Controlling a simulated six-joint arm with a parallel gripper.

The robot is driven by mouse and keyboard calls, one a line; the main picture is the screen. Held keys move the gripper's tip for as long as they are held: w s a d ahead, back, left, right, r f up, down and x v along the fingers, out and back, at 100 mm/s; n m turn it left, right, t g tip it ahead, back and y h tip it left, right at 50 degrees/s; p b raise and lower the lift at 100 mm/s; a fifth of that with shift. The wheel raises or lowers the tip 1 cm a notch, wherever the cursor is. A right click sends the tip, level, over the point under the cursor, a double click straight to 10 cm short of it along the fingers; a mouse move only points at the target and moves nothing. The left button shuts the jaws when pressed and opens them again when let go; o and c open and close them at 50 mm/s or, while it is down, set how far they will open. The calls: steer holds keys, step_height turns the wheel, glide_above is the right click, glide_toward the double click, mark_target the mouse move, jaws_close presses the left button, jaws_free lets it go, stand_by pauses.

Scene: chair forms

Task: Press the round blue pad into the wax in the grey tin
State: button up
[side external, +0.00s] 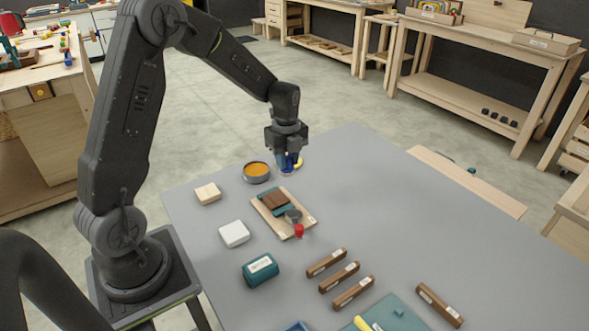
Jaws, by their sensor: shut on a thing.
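The grey tin (257,178) stands open near the far left part of the table, with orange-yellow wax (257,169) inside. My gripper (287,164) is just to the right of the tin and points down. It is shut on the round blue pad (287,171), which shows small and partly hidden below the fingers. The pad is apart from the wax. I cannot tell whether it touches the table.
A wooden board (286,221) in front holds brown and teal pieces and a red-tipped item. A wood block (208,193), a white block (234,234) and a teal block (260,269) lie left. The table's right side is mostly clear.

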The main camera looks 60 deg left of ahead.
steer(key=s+a+f+n, duration=0.2)
steer(key=a+n, duration=0.4)
steer(key=a, duration=0.9)
steer(key=shift+n, duration=0.3)
steer(key=shift+w+a+f, duration=0.1)
steer(key=shift+f, duration=1.3)
steer(key=shift+w+a+f, duration=0.1)
steer(key=shift+f, duration=1.25)
steer(key=shift+f, duration=0.6)
step_height(320, 180, up, 7)
steer(key=shift+d+r, duration=0.1)
